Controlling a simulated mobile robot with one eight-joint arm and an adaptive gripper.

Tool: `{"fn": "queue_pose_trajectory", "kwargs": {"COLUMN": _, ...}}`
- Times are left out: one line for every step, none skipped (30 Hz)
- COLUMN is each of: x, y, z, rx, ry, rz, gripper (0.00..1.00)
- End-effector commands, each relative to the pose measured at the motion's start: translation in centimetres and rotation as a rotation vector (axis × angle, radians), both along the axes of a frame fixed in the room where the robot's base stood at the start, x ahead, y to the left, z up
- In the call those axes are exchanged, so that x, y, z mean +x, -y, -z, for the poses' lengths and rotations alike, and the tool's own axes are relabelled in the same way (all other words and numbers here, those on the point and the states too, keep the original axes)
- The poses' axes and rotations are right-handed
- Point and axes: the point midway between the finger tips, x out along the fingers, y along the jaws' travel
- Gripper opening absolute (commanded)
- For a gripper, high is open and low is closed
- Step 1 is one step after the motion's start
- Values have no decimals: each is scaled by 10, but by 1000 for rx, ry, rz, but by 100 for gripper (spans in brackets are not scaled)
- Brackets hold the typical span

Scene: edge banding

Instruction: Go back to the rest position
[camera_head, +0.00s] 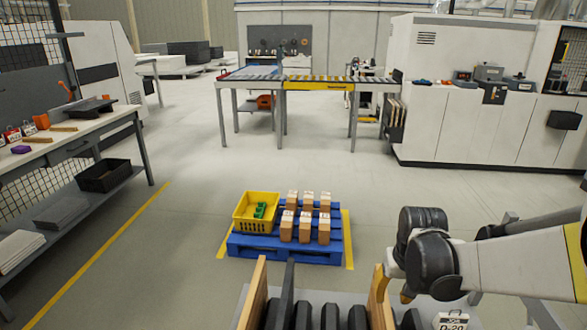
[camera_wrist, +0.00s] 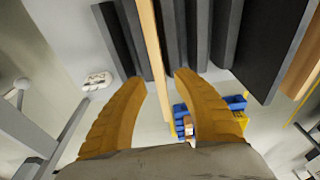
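My gripper (camera_wrist: 159,77) shows in the wrist view as two orange fingers spread well apart. The narrow edge of a wooden board (camera_wrist: 152,45) runs through the gap between the fingertips, with space on both sides. I cannot tell how far the tips are from it. In the head view my arm reaches in from the right, and my gripper (camera_head: 396,288) is at the right-hand wooden board (camera_head: 379,308) of the rack in front of me.
The rack holds dark panels (camera_head: 302,314) and a left wooden board (camera_head: 254,296). Beyond it a blue pallet (camera_head: 285,254) carries a yellow crate (camera_head: 244,224) and several cardboard boxes (camera_head: 305,228). A workbench (camera_head: 95,128) stands left, a roller conveyor (camera_head: 318,84) behind. Open floor lies between.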

Motion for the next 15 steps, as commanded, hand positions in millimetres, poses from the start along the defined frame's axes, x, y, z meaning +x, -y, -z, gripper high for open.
{"fn": "queue_pose_trajectory", "kwargs": {"x": -7, "y": -7, "z": -12, "rx": -4, "ry": 22, "rz": -11, "gripper": 36}}
{"fn": "queue_pose_trajectory", "kwargs": {"x": -12, "y": -11, "z": -20, "rx": -7, "ry": 36, "rz": -18, "gripper": 36}}
{"fn": "queue_pose_trajectory", "kwargs": {"x": -18, "y": -18, "z": -31, "rx": -12, "ry": 61, "rz": -29, "gripper": 36}}
{"fn": "queue_pose_trajectory", "kwargs": {"x": -23, "y": -23, "z": -40, "rx": -16, "ry": 81, "rz": -37, "gripper": 36}}
{"fn": "queue_pose_trajectory", "kwargs": {"x": -29, "y": -28, "z": -49, "rx": -19, "ry": 100, "rz": -46, "gripper": 36}}
{"fn": "queue_pose_trajectory", "kwargs": {"x": -37, "y": -35, "z": -59, "rx": -24, "ry": 128, "rz": -58, "gripper": 36}}
{"fn": "queue_pose_trajectory", "kwargs": {"x": -43, "y": -40, "z": -66, "rx": -26, "ry": 150, "rz": -67, "gripper": 36}}
{"fn": "queue_pose_trajectory", "kwargs": {"x": -49, "y": -44, "z": -73, "rx": -28, "ry": 170, "rz": -75, "gripper": 36}}
{"fn": "queue_pose_trajectory", "kwargs": {"x": -58, "y": -51, "z": -81, "rx": -32, "ry": 198, "rz": -88, "gripper": 36}}
{"fn": "queue_pose_trajectory", "kwargs": {"x": -64, "y": -55, "z": -86, "rx": -34, "ry": 219, "rz": -96, "gripper": 36}}
{"fn": "queue_pose_trajectory", "kwargs": {"x": -71, "y": -59, "z": -91, "rx": -36, "ry": 240, "rz": -104, "gripper": 36}}
{"fn": "queue_pose_trajectory", "kwargs": {"x": -80, "y": -65, "z": -96, "rx": -39, "ry": 267, "rz": -116, "gripper": 36}}
{"fn": "queue_pose_trajectory", "kwargs": {"x": -86, "y": -69, "z": -100, "rx": -40, "ry": 287, "rz": -123, "gripper": 36}}
{"fn": "queue_pose_trajectory", "kwargs": {"x": -92, "y": -72, "z": -103, "rx": -41, "ry": 307, "rz": -131, "gripper": 36}}
{"fn": "queue_pose_trajectory", "kwargs": {"x": -99, "y": -77, "z": -106, "rx": -42, "ry": 331, "rz": -141, "gripper": 36}}
